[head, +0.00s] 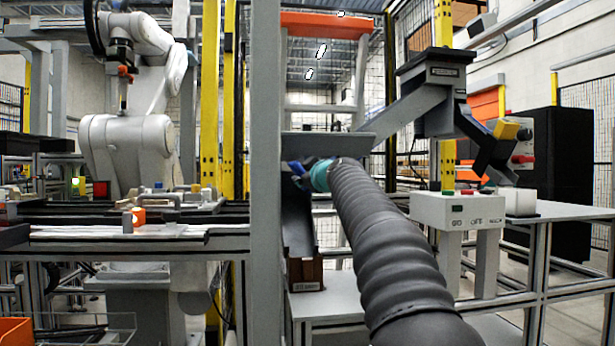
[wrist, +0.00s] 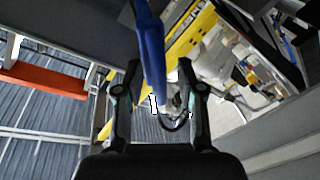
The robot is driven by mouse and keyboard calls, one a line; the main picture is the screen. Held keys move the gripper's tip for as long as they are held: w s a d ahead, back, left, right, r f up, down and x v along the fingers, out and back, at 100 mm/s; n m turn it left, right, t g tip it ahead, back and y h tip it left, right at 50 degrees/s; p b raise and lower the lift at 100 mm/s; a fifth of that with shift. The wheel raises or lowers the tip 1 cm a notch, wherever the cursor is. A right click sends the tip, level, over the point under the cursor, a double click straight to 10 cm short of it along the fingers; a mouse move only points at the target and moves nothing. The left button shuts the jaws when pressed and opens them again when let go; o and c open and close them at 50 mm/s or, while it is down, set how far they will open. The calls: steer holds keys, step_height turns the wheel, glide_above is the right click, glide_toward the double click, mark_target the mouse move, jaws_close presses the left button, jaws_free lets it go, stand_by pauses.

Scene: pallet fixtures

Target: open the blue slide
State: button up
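The blue slide (wrist: 151,45) shows in the wrist view as a long blue bar coming down from the top edge between the two fingers of my gripper (wrist: 157,70). The fingers are apart, one on each side of the bar, with a visible gap to each; I see no contact. In the head view a small blue part (head: 297,170) shows at the far end of my grey sleeved arm, beside a grey post. My gripper is mostly hidden there behind the arm.
A grey plate (head: 330,146) lies just above my arm's end, and the upright grey post (head: 266,130) stands left of it. A dark chute (head: 299,225) runs below. A white control box (head: 458,213) stands right of my arm.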

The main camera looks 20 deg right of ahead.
steer(key=s, duration=1.2)
steer(key=shift+d, duration=0.4)
